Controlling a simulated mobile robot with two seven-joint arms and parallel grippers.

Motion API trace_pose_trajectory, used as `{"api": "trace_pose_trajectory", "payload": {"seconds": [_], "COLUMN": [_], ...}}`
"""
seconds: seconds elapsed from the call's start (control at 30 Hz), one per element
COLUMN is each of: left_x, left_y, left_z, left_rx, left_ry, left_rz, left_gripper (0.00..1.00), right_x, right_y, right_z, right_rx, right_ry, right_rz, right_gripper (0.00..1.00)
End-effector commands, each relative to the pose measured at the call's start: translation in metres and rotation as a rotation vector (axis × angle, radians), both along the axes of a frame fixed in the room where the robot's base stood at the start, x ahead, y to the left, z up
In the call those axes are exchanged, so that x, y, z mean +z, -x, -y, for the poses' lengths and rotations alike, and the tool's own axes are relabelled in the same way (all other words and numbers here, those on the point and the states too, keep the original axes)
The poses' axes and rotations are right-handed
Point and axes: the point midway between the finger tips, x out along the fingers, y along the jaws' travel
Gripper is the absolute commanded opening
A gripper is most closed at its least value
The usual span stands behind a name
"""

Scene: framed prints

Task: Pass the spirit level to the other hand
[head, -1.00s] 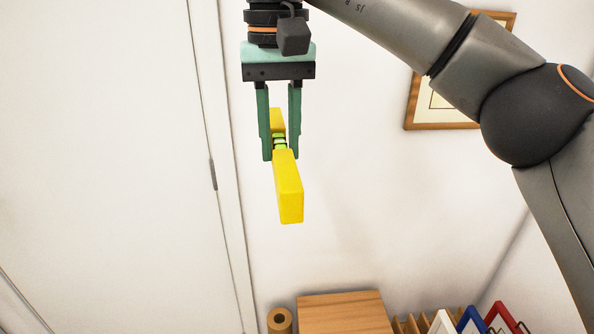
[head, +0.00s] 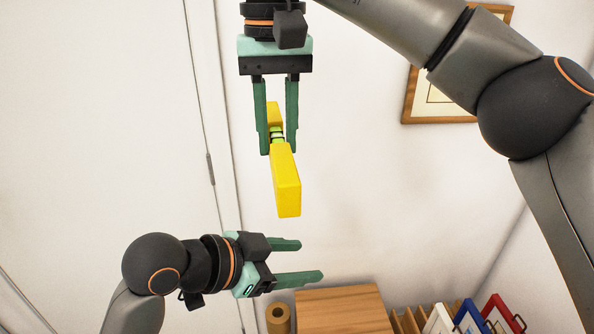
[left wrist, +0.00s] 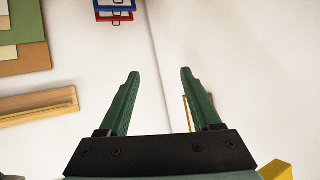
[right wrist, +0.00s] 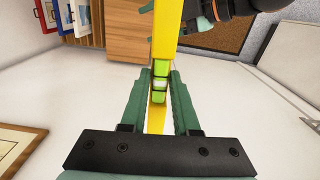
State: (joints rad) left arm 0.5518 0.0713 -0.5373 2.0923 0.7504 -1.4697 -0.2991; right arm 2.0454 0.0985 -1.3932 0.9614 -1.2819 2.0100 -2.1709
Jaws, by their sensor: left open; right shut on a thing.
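The spirit level is a yellow bar (head: 286,180) with a green vial section at its middle. My right gripper (head: 277,147) points down in the head view and is shut on the level around the vial. In the right wrist view the level (right wrist: 165,32) runs between the fingers, its green vial (right wrist: 160,85) between the fingertips. My left gripper (head: 312,260) is open and empty, below the level and apart from it, its fingers pointing right. In the left wrist view its fingers (left wrist: 160,75) are spread, and a yellow corner of the level (left wrist: 276,170) shows at the lower right.
A wooden surface (head: 343,312) lies below, with a brown roll (head: 278,319) beside it. Several colored frames (head: 470,318) stand in a rack at the lower right. A framed print (head: 425,100) hangs on the wall. The space around the level is free.

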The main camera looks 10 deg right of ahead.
Motion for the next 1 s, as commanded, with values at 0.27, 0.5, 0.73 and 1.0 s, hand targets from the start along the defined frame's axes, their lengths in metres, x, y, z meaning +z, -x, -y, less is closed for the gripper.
{"api": "trace_pose_trajectory", "payload": {"seconds": [0.27,0.5,0.73,1.0], "left_x": [0.018,0.03,0.05,0.081], "left_y": [0.142,0.157,0.141,0.115], "left_z": [0.066,0.066,0.065,0.058], "left_rx": [-0.771,-1.01,-1.084,-1.119], "left_ry": [-0.344,-0.629,-0.897,-1.251], "left_rz": [0.326,0.645,0.916,1.184], "left_gripper": [0.65,0.65,0.65,0.65], "right_x": [0.0,0.0,0.0,0.0], "right_y": [0.0,0.0,0.0,0.0], "right_z": [0.0,0.0,0.0,0.0], "right_rx": [0.0,0.0,0.0,0.0], "right_ry": [0.0,0.0,0.0,0.0], "right_rz": [0.001,0.001,0.001,0.001], "right_gripper": [0.0,0.0,0.0,0.0]}}
